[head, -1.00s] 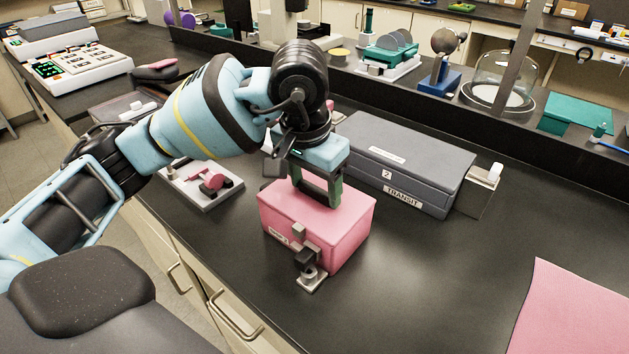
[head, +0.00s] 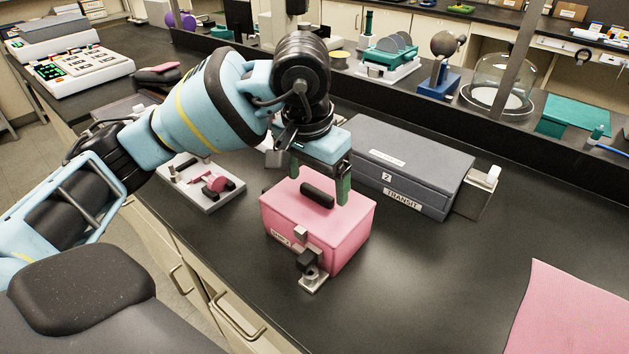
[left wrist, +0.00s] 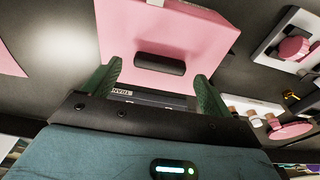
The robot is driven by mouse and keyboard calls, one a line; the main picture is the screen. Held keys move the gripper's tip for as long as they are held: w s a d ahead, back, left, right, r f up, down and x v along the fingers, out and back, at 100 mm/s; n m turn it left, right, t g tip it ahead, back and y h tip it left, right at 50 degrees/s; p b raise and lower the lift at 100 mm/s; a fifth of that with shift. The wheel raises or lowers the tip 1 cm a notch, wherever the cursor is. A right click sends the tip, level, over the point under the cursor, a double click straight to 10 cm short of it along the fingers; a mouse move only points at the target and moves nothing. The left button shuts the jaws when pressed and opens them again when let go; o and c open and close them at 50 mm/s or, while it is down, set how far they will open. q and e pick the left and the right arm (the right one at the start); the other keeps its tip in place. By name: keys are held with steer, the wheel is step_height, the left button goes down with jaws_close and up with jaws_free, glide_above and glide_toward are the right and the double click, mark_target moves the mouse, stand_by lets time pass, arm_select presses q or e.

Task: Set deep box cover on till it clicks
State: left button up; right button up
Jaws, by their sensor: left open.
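The pink deep box (head: 345,257) stands on the dark bench, with its pink cover (head: 345,207) on top. The cover has a dark bar handle (head: 317,195) and also shows in the left wrist view (left wrist: 205,30). I cannot tell from these frames whether the cover is fully seated. A clasp and a dark and metal block (head: 311,266) are at the box's front corner. My left gripper (head: 318,186) is open and empty just above the cover, its green fingers apart and clear of the handle (left wrist: 158,64). My right gripper is not in view.
A grey TRANSIT case (head: 405,165) lies close behind the box, with a small metal holder (head: 480,190) at its right end. A grey fixture with pink parts (head: 207,187) is at left. A pink sheet (head: 570,310) lies at right. Bench between box and sheet is clear.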

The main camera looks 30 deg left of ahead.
mark_target(316, 192)
arm_select(q)
steer(key=shift+r+p, duration=0.95)
steer(key=shift+r, duration=1.7)
steer(key=shift+f, duration=0.1)
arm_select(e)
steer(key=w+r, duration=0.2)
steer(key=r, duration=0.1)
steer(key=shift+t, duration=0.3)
arm_select(q)
steer(key=shift+r, duration=0.3)
step_height(316, 192, up, 7)
steer(key=s, duration=0.1)
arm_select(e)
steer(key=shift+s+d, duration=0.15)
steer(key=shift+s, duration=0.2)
arm_select(q)
steer(key=shift+s, duration=0.1)
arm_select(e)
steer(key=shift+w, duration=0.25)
